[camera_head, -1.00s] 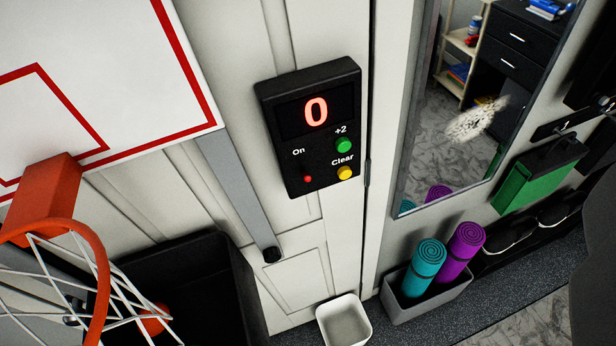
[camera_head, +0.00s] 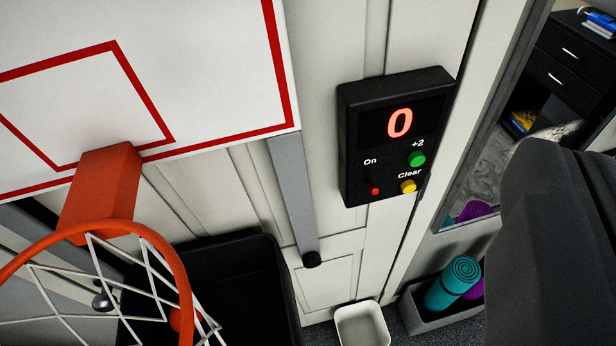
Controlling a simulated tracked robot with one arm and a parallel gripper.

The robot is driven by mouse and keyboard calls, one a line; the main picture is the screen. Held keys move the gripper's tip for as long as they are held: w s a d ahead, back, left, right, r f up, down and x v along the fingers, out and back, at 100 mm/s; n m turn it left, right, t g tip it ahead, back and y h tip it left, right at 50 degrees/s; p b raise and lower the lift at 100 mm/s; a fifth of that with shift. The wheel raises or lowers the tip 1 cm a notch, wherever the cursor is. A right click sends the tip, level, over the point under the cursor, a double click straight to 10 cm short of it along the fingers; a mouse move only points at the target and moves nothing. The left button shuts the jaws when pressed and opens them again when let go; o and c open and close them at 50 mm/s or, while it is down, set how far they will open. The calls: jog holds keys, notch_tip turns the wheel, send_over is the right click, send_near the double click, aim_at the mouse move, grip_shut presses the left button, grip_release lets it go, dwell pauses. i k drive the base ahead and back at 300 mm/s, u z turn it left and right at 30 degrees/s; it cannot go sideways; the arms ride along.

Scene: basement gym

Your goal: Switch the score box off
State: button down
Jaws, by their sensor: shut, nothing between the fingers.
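The score box (camera_head: 395,135) is a black box on the white panelled wall, right of the middle and tilted in the picture. Its display shows a lit red 0 (camera_head: 400,123). Below the "On" label is a small red tip or lamp (camera_head: 375,191); whether it is part of a switch is too small to tell. A green button (camera_head: 416,159) sits under "+2" and a yellow button (camera_head: 408,187) under "Clear". Nothing touches the box. My gripper's fingers do not show.
A basketball backboard (camera_head: 215,70) with an orange rim (camera_head: 165,250) and net fills the left. A grey post (camera_head: 293,195) stands between backboard and box. Below are a black bin (camera_head: 245,275) and a white tub (camera_head: 362,325). A large dark shape covers the lower right.

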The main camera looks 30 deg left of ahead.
aim_at(373, 190)
jog(key=u, duration=0.65)
jog(key=k, duration=1.05)
jog(key=z, duration=1.05)
jog(key=i, duration=1)
